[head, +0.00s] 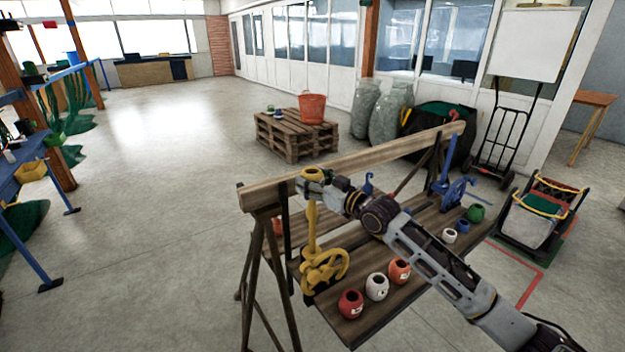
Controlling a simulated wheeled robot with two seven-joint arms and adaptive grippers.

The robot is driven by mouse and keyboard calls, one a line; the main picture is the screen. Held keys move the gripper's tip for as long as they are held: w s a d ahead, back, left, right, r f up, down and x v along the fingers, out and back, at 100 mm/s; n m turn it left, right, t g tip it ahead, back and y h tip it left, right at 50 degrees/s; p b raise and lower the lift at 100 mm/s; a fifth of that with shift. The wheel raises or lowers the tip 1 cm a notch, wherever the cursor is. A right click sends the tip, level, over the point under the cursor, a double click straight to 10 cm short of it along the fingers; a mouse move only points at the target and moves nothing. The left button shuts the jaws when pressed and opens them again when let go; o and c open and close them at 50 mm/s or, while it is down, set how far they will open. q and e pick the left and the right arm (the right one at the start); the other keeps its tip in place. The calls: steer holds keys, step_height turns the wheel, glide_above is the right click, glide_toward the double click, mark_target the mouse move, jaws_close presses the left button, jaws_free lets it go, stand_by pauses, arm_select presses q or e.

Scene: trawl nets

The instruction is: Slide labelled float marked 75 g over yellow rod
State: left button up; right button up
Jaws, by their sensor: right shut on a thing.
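The yellow rod (312,230) stands upright on the left part of the wooden bench, above a yellow handwheel (325,270). My right gripper (311,182) is at the top of this rod, its arm reaching in from the lower right. It is shut on a yellow float (313,171) with a dark hole facing up. The float is in line with the rod's top; I cannot tell whether the rod is inside it. No 75 g label can be read on it. My left gripper is not in view.
A red float (350,304), a white float (377,287) and an orange-red float (400,270) stand along the bench front (352,331). White, blue and green floats (475,213) stand at its right, near a blue wheel (456,191). A wooden beam (370,158) runs behind.

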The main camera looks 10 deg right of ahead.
steer(key=shift+f, duration=0.55)
steer(key=o, duration=1.2)
steer(key=shift+c, duration=0.2)
steer(key=shift+f, duration=0.1)
steer(key=v, duration=1.2)
stand_by(0.3)
